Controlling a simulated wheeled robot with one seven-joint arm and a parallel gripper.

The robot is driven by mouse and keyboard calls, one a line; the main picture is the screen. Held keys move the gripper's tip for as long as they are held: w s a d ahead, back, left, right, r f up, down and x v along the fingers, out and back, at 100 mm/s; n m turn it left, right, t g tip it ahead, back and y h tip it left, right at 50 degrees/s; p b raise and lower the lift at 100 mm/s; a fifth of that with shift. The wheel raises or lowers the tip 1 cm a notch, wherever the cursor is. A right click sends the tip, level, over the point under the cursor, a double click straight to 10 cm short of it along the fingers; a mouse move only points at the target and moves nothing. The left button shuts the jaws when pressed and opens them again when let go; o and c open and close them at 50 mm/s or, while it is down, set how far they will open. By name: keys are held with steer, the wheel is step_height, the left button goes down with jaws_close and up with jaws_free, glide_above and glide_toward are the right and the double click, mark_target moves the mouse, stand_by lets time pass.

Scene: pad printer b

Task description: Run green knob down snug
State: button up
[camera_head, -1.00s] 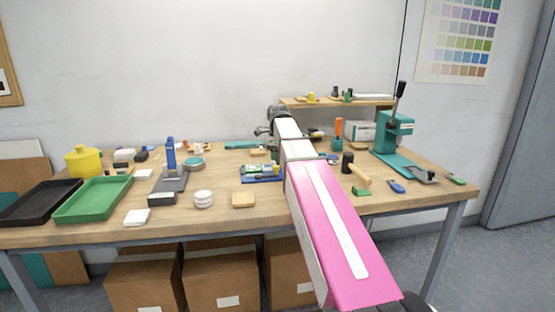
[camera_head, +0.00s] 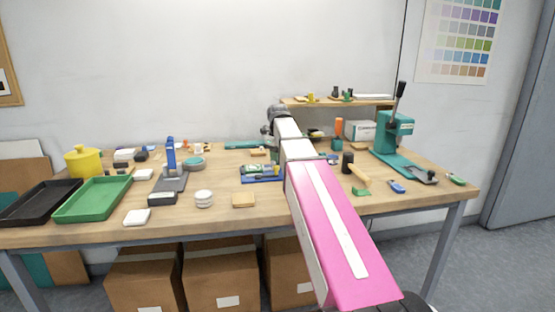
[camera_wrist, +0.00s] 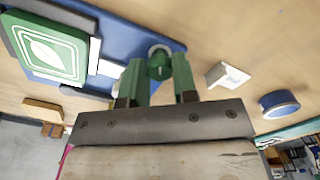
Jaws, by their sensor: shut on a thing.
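The green knob (camera_wrist: 159,67) shows in the wrist view between my gripper's two green fingers. My gripper (camera_wrist: 158,62) is shut on it, one finger on each side. A pale round ring shows at the knob's far end, over the blue base plate (camera_wrist: 125,29). The knob's lower part is hidden, so I cannot tell whether it touches the plate. A green block with a white leaf print (camera_wrist: 50,48) sits on the same plate. In the head view the blue fixture (camera_head: 262,180) lies left of my arm, which hides my gripper and the knob.
A white angled piece (camera_wrist: 226,76) and a blue round container (camera_wrist: 278,104) lie right of my gripper in the wrist view. On the table (camera_head: 225,218) stand a teal press (camera_head: 393,135), a green tray (camera_head: 93,200) and white discs (camera_head: 204,199).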

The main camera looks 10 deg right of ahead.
steer(key=shift+m, duration=1.7)
steer(key=o, duration=0.5)
steer(key=shift+c, duration=0.2)
steer(key=shift+r, duration=0.1)
steer(key=shift+r, duration=2.4)
